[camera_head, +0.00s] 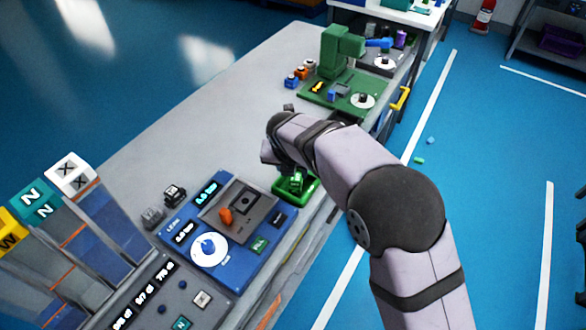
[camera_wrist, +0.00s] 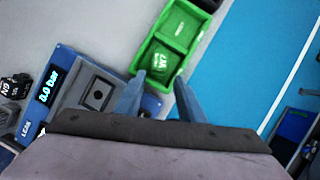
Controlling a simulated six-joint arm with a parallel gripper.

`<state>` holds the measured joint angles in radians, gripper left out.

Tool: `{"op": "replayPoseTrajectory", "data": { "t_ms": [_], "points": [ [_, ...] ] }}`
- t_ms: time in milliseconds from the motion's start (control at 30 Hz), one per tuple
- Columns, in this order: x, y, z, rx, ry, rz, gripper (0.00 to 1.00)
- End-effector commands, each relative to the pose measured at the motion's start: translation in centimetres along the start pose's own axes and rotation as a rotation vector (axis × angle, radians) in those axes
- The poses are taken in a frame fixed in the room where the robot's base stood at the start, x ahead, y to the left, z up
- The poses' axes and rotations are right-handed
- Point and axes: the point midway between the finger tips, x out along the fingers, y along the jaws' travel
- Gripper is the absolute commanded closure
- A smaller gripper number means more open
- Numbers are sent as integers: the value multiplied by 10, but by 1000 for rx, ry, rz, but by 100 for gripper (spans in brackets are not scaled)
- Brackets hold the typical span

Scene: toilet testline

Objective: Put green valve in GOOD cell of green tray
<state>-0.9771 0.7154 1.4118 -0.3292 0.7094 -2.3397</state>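The green tray (camera_head: 311,191) sits at the right edge of the bench, just below my gripper in the head view. In the wrist view the tray (camera_wrist: 193,65) lies ahead of the fingertips. It has two cells with pale markings, too small to read surely. My gripper (camera_wrist: 157,98) has its two fingers apart, with nothing seen between them. In the head view the wrist hides the fingers and part of the tray. Something green shows in the tray there, but I cannot tell if it is a valve. I cannot make out the green valve for certain.
A blue leak test panel (camera_head: 232,271) with a grey fixture plate (camera_head: 256,205) lies beside the tray. Small dark blocks (camera_head: 175,193) stand left of it. A green test station (camera_head: 340,55) stands at the bench's far end. The middle of the bench (camera_head: 200,120) is clear.

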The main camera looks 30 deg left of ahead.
Motion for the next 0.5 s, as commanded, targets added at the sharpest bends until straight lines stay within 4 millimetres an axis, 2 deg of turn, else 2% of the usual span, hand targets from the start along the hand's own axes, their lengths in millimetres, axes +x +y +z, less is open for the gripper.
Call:
{"op": "replayPoseTrajectory", "data": {
  "t_ms": [200,500],
  "points": [
    [-19,0,0,0,-1,1,64],
    [-22,-1,0,5,0,-1,64]
  ]
}}
